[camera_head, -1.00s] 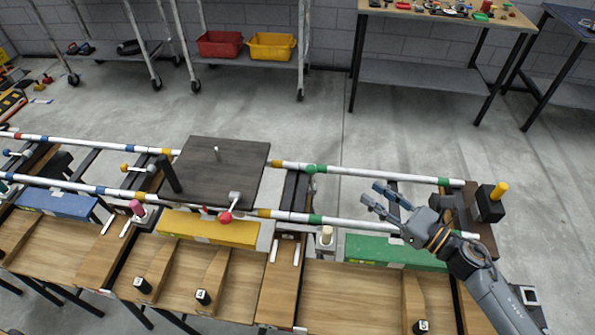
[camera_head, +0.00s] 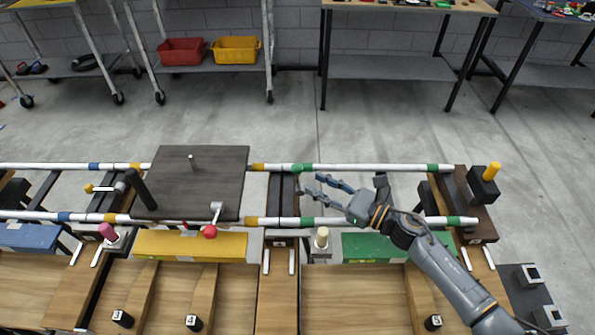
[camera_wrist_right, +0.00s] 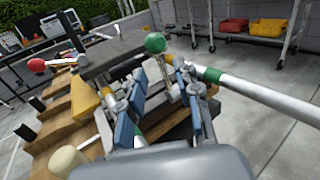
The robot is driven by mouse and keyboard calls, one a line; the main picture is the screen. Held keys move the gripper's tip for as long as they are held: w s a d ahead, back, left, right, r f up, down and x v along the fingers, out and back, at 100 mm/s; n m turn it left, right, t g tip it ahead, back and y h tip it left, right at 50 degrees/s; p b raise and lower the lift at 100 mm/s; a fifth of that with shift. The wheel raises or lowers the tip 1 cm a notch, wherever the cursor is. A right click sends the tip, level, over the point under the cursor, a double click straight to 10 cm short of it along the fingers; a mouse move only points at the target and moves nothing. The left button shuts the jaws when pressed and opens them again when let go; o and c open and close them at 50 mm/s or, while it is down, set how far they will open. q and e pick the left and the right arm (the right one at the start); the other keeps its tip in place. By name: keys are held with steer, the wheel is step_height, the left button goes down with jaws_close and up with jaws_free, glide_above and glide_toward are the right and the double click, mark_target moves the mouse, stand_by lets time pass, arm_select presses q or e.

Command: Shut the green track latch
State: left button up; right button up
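The green track latch shows its round green knob (camera_head: 297,168) at the far rail in the head view. In the right wrist view the knob (camera_wrist_right: 155,42) stands just beyond the fingers, with its metal stem partly hidden by them. My right gripper (camera_head: 312,184) is open, its two fingers pointing left, close to the knob on the near side. In the right wrist view the fingers (camera_wrist_right: 160,90) are apart with no object gripped between them. Whether a finger touches the latch I cannot tell. My left gripper is not in view.
Two white rails with coloured bands run across the bench. A dark platform (camera_head: 195,180) sits on them to the left, with a red-knobbed latch (camera_head: 210,232) at its near edge. A cream peg (camera_head: 321,238) stands near the front rail. A yellow-topped black block (camera_head: 484,184) is at right.

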mark_target(298, 174)
steer(key=x, duration=0.7)
steer(key=shift+p, duration=0.35)
jaws_close()
